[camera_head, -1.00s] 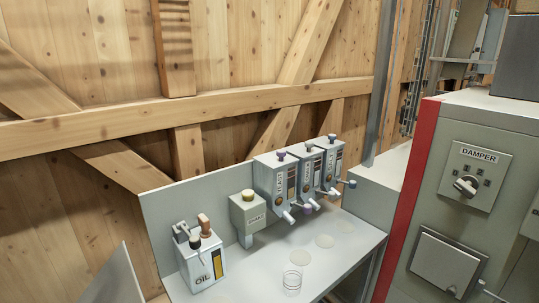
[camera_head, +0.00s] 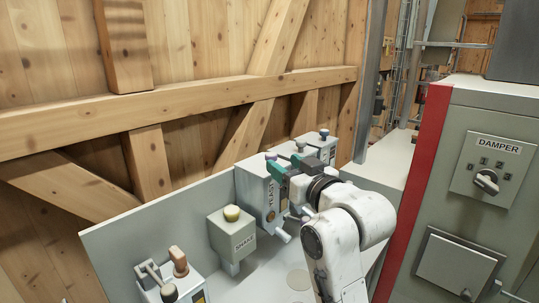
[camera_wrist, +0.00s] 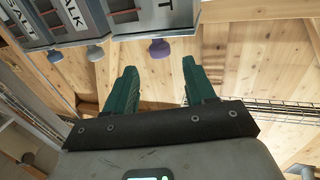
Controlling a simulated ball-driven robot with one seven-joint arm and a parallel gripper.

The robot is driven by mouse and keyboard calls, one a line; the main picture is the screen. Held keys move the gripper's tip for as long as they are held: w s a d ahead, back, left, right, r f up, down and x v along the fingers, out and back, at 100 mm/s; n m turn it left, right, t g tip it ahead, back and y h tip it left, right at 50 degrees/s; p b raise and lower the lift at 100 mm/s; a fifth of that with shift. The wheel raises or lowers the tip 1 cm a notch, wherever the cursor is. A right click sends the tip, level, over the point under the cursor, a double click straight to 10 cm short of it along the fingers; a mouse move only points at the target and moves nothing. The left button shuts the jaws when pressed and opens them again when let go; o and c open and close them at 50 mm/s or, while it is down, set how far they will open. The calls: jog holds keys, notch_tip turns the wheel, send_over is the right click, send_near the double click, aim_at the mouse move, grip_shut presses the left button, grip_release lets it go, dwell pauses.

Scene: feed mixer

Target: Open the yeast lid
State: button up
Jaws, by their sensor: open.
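The yeast dispenser (camera_head: 254,190) is a grey box with YEAST on its front, standing against the back panel. A purple knob (camera_head: 271,157) sits on its top. My gripper (camera_head: 291,166) is open, its green fingers close to the upper front of this dispenser. The arm hides part of its front. In the wrist view, the two green fingers (camera_wrist: 160,74) are spread apart with nothing between them. A purple knob (camera_wrist: 160,48) shows just beyond the gap, at the edge of a grey box marked with a T. Contact with the knob cannot be told.
More dispensers (camera_head: 323,142) stand close beside it, partly behind my arm. The red-edged damper cabinet (camera_head: 490,170) is at right. The back panel (camera_head: 150,222) borders the bench.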

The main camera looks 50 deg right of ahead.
aim_at(274, 158)
jog(key=x, duration=0.7)
jog(key=shift+f, duration=0.1)
jog(key=shift+c, duration=0.3)
grip_shut()
